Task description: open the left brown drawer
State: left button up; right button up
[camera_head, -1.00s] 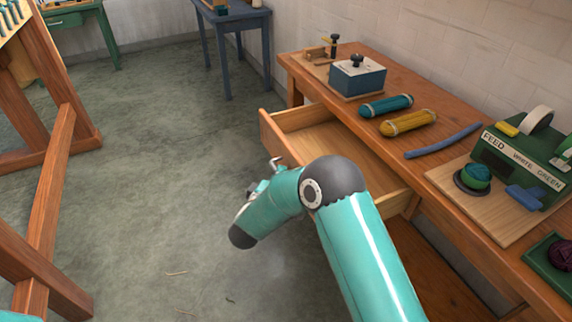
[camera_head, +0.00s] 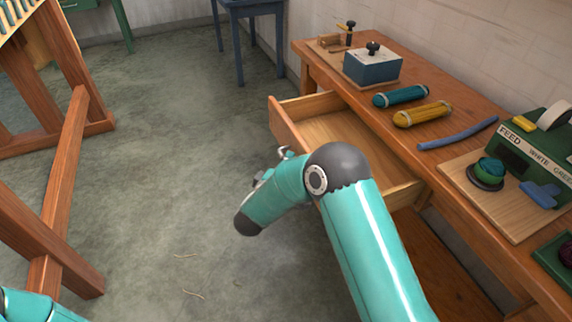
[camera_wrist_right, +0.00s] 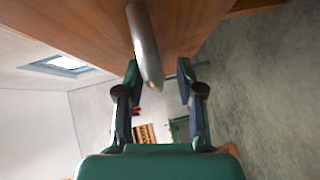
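The brown drawer (camera_head: 283,124) under the wooden bench is pulled well out, and its pale inside shows empty in the head view. My right arm crosses in front of it and hides much of its front. My right gripper (camera_head: 284,153) is at the drawer's front, mostly hidden by the arm. In the right wrist view, the drawer's metal bar handle (camera_wrist_right: 146,45) reaches between the two fingers of my right gripper (camera_wrist_right: 158,72). The fingers stand apart, with a clear gap on the right side of the bar. My left gripper is out of view.
The bench top (camera_head: 462,108) carries a blue box (camera_head: 372,67), a teal skein (camera_head: 400,96), a yellow skein (camera_head: 422,114), a blue strip (camera_head: 458,134) and a green feed device (camera_head: 535,140). A wooden frame (camera_head: 62,180) stands at left.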

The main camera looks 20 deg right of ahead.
jog(key=v, duration=1.1)
jog(key=shift+s+a, duration=0.25)
jog(key=shift+s, duration=0.1)
jog(key=shift+f, duration=0.1)
notch_tip(320, 180, down, 16)
jog(key=s+m+g+y, duration=0.2)
jog(key=s+m+y, duration=0.1)
jog(key=y, duration=0.6)
jog(key=s+a+f+m+g+y, duration=0.2)
jog(key=s+f+m+g+y, duration=0.1)
jog(key=s+f, duration=0.35)
jog(key=s+a+f+m+g+y, duration=0.1)
jog(key=s+m+g+y, duration=0.15)
jog(key=s, duration=0.55)
jog(key=s+a+f+m+g+y, duration=0.1)
jog(key=s+g, duration=0.2)
jog(key=s, duration=0.4)
notch_tip(320, 180, up, 18)
jog(key=p, duration=1.8)
